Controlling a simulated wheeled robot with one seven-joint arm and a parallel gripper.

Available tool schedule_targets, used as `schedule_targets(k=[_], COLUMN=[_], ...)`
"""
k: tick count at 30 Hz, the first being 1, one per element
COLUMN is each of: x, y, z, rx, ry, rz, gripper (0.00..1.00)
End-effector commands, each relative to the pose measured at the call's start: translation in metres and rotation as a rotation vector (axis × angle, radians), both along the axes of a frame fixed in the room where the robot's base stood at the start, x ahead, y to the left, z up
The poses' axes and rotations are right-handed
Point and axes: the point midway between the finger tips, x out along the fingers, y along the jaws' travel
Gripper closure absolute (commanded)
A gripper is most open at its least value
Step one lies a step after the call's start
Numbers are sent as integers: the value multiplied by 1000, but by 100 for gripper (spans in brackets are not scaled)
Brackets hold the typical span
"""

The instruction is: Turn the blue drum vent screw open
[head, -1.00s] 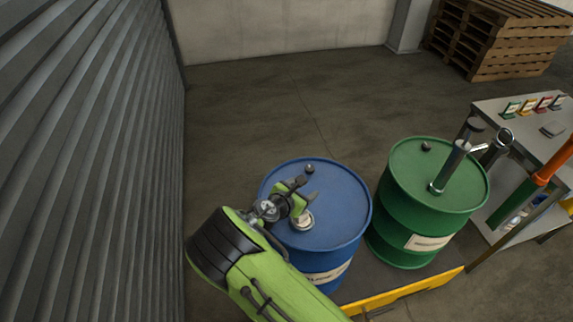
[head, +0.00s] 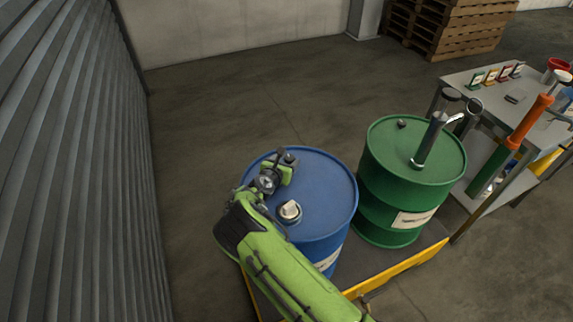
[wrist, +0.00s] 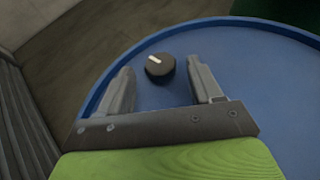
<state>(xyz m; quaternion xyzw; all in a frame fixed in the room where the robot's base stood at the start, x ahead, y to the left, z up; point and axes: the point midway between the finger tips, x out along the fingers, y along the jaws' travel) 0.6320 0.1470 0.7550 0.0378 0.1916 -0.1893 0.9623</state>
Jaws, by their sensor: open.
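The blue drum (head: 325,195) stands upright, its lid facing up. Its vent screw (wrist: 160,68) is a round black knob with a pale mark line, near the lid's rim. In the wrist view my gripper (wrist: 161,78) is open, with one finger on each side of the knob and a gap on both sides. In the head view my gripper (head: 286,163) is over the far side of the lid, and it partly hides the knob. I cannot tell exactly how deep the fingertips sit around it. A larger pale bung (head: 289,211) is on the near part of the lid.
A green drum (head: 400,205) with a grey pump stands close on the right. Both drums stand on a yellow-edged pallet (head: 405,265). A corrugated wall (head: 70,160) rises on the left.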

Motion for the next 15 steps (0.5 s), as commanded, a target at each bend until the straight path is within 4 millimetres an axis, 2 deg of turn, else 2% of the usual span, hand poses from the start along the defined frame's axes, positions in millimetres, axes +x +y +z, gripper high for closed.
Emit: schedule_targets(k=[3,10,15], x=[7,8,7], y=[-3,-4,-3], z=[-4,-3,-3], rx=[-1,-1,0], ry=[0,0,0], rz=[-1,-1,-1], gripper=[36,36,62])
